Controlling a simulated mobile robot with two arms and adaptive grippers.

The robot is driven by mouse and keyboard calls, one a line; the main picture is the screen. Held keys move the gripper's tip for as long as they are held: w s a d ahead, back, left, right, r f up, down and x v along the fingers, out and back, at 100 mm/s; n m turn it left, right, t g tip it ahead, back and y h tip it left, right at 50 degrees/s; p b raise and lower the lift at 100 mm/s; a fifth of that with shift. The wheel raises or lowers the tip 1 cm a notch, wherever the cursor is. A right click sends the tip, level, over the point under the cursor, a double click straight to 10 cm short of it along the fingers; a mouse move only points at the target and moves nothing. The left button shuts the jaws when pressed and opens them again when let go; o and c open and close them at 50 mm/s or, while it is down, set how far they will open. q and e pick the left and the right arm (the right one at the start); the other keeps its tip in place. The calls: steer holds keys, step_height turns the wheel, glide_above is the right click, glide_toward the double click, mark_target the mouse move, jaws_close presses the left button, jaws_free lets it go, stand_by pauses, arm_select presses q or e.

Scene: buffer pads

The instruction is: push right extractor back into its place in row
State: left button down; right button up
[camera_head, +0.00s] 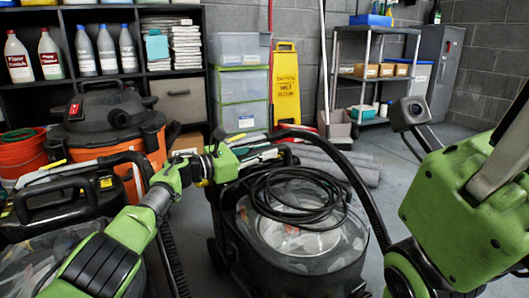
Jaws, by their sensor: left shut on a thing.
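The right extractor (345,262) stands on the floor in the middle, with a clear tank, a black body and a coiled black hose (268,192) on top. My left arm reaches across from the lower left. My left gripper (232,158) is at the back left of this extractor and shut on it, seemingly at its black handle; the fingertips are small and partly hidden. Another extractor (40,208) with a black top stands at the left, partly behind my left arm. My right arm fills the right side; its gripper is out of view.
An orange and black shop vacuum (105,125) and an orange bucket (22,158) stand behind the left extractor. Black shelving (75,12), stacked clear bins (240,85) and a yellow wet-floor sign (286,85) line the wall. Grey rolls (350,165) lie behind the right extractor. Bare floor (445,130) shows at right.

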arm_select(q)
steer(key=c, duration=2)
jaws_free()
steer(key=shift+w+a, duration=0.25)
steer(key=shift+o, duration=0.5)
steer(key=shift+d, duration=0.1)
step_height(320, 180, up, 10)
steer(key=shift+d, duration=0.1)
